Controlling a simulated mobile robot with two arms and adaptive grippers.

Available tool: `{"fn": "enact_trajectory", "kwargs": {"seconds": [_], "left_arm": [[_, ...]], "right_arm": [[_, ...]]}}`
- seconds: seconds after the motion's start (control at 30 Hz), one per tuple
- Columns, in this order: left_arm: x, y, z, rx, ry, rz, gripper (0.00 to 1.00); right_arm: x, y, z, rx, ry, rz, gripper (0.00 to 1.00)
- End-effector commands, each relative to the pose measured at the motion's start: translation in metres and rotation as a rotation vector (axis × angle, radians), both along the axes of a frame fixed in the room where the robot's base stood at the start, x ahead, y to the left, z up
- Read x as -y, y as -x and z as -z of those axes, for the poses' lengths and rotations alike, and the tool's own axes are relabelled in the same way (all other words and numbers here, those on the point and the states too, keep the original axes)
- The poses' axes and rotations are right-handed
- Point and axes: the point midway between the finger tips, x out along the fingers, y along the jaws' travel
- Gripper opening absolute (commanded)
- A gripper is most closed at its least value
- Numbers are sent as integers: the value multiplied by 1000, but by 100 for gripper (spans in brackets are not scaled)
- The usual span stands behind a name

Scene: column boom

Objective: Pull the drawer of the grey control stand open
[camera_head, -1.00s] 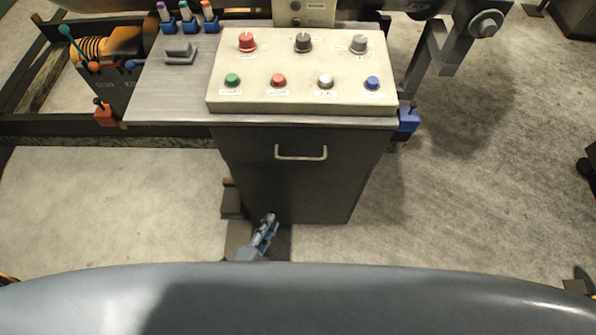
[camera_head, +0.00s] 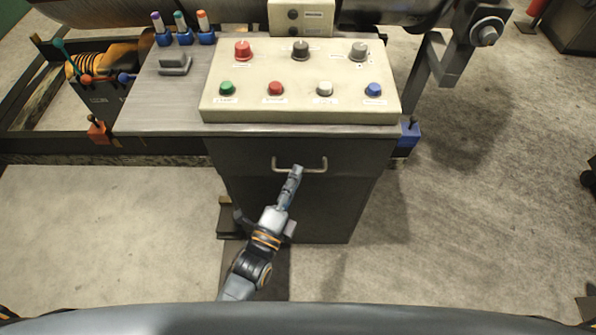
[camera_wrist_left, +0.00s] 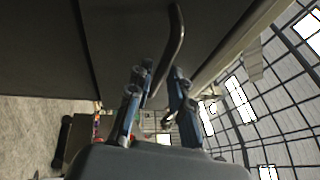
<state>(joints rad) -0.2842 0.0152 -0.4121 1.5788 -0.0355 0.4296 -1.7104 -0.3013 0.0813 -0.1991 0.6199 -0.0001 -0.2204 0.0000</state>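The grey control stand (camera_head: 345,210) stands in the middle of the head view. Its drawer front (camera_head: 350,155) is flush with the stand, and a pale bar handle (camera_head: 312,170) is fixed on it. My left gripper (camera_head: 295,173) reaches up from below to the left part of the handle. In the left wrist view the gripper (camera_wrist_left: 158,82) has its two fingers apart, with the dark curved handle (camera_wrist_left: 176,40) running between them. I cannot tell whether either finger touches it. My right gripper is not in view.
On the stand's top are a cream button panel (camera_head: 300,108), a small grey block (camera_head: 174,65) and several capped markers in blue holders (camera_head: 182,37). An orange coil with levers (camera_head: 95,63) is at the left. The floor (camera_head: 480,240) to the right is clear.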

Motion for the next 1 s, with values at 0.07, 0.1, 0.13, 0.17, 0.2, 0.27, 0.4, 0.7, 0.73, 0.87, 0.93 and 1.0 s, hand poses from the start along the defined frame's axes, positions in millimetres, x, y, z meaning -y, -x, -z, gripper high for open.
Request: {"fn": "enact_trajectory", "kwargs": {"seconds": [0.07,0.1,0.13,0.17,0.2,0.27,0.4,0.7,0.73,0.87,0.93,1.0], "left_arm": [[4,-10,0,2,1,0,21],[5,-13,-1,1,0,0,21],[6,-15,-2,1,0,0,21],[7,-17,-2,1,0,0,21],[8,-19,-3,1,0,0,21],[9,-20,-3,0,1,0,21],[9,-21,-4,-1,1,0,21],[9,-20,-4,-1,1,0,0],[9,-20,-4,-1,1,0,0],[9,-20,-3,-1,1,0,0],[9,-20,-3,-1,1,0,0],[9,-18,-4,-1,1,0,0]], "right_arm": [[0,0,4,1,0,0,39],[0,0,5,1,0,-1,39],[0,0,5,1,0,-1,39],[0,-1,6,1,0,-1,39],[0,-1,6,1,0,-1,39],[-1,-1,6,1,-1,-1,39],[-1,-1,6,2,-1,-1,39],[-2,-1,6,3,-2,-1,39],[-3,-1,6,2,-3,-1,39],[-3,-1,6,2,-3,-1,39],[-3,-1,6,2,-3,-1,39],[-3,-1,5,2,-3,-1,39]]}}
